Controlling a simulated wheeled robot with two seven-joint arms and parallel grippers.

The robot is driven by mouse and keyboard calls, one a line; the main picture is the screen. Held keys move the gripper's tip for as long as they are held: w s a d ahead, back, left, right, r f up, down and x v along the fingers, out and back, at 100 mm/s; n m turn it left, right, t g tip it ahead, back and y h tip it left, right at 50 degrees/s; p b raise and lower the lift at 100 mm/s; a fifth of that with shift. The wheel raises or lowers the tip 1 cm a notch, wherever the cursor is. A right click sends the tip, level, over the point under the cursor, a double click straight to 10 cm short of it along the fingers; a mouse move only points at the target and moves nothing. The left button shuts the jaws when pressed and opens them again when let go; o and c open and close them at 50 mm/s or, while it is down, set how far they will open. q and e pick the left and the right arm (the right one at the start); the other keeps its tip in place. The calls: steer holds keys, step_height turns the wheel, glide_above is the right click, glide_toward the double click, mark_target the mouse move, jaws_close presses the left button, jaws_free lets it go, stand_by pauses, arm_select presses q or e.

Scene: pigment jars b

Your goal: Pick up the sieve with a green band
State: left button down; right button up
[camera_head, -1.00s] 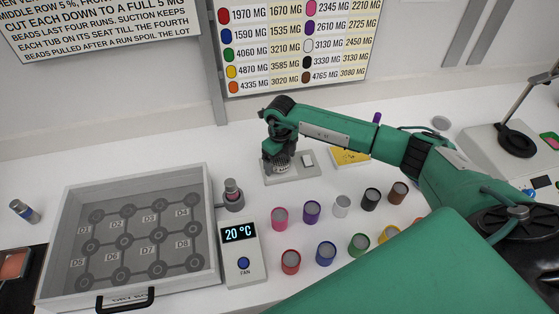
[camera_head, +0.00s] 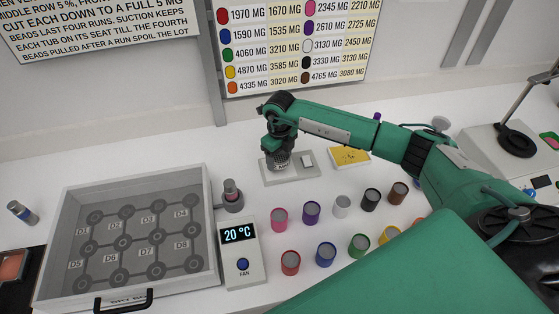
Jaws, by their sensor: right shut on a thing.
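My right gripper (camera_head: 279,150) points down over the grey plate of a small balance (camera_head: 307,172) at the back middle. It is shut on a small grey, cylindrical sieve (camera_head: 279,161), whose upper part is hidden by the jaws. I cannot make out a green band on it. Whether its bottom touches the plate is hard to tell. My left gripper is not in view.
Several coloured jars (camera_head: 311,212) stand in front of my right arm.

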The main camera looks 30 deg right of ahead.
mark_target(279, 162)
step_height(279, 162, up, 18)
steer(key=b, duration=0.5)
steer(key=shift+r, duration=0.2)
